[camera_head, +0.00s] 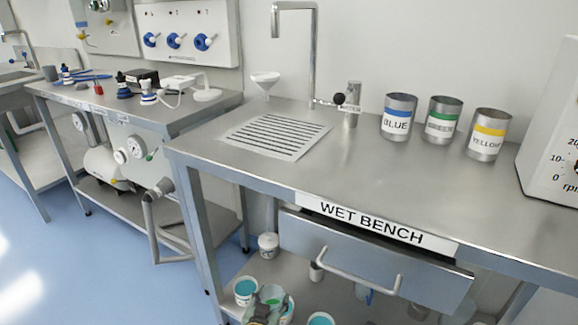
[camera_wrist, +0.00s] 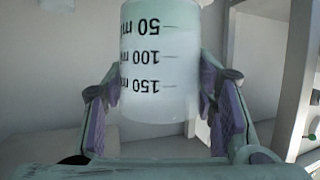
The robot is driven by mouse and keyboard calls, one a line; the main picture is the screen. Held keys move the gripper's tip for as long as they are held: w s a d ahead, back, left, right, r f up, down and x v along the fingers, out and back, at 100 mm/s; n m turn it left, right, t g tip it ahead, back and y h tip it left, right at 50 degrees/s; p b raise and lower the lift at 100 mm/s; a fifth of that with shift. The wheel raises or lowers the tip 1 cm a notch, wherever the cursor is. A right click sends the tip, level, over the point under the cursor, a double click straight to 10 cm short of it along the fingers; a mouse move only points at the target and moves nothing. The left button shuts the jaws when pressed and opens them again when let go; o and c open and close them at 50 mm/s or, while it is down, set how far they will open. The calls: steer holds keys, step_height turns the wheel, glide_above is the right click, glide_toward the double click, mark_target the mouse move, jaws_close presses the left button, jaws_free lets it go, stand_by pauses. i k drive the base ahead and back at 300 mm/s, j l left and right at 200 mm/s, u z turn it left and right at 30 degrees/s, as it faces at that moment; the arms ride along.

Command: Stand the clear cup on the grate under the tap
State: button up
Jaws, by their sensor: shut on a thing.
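The clear cup (camera_wrist: 158,62), marked 50, 100 and 150 ml, is between the two fingers of my gripper (camera_wrist: 160,105) in the wrist view. The marks appear upside down in that picture. My gripper is shut on the cup. In the head view my gripper (camera_head: 268,308) is low at the bottom edge, in front of the lower shelf and well below the bench top. The slotted grate (camera_head: 276,135) lies bare on the left part of the wet bench. The tall tap (camera_head: 314,55) stands behind it, its spout bent over toward the grate.
Blue (camera_head: 398,118), green (camera_head: 442,121) and yellow (camera_head: 488,135) labelled tins stand on the bench right of the tap. A white machine (camera_head: 555,140) stands at the right end. A drawer handle (camera_head: 345,275) sticks out below the top. Tubs with teal contents (camera_head: 246,288) stand on the lower shelf.

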mark_target(277, 131)
steer(key=i+l+u, duration=0.2)
steer(key=u, duration=0.15)
steer(key=i+l+u, duration=0.15)
steer(key=l+u, duration=0.15)
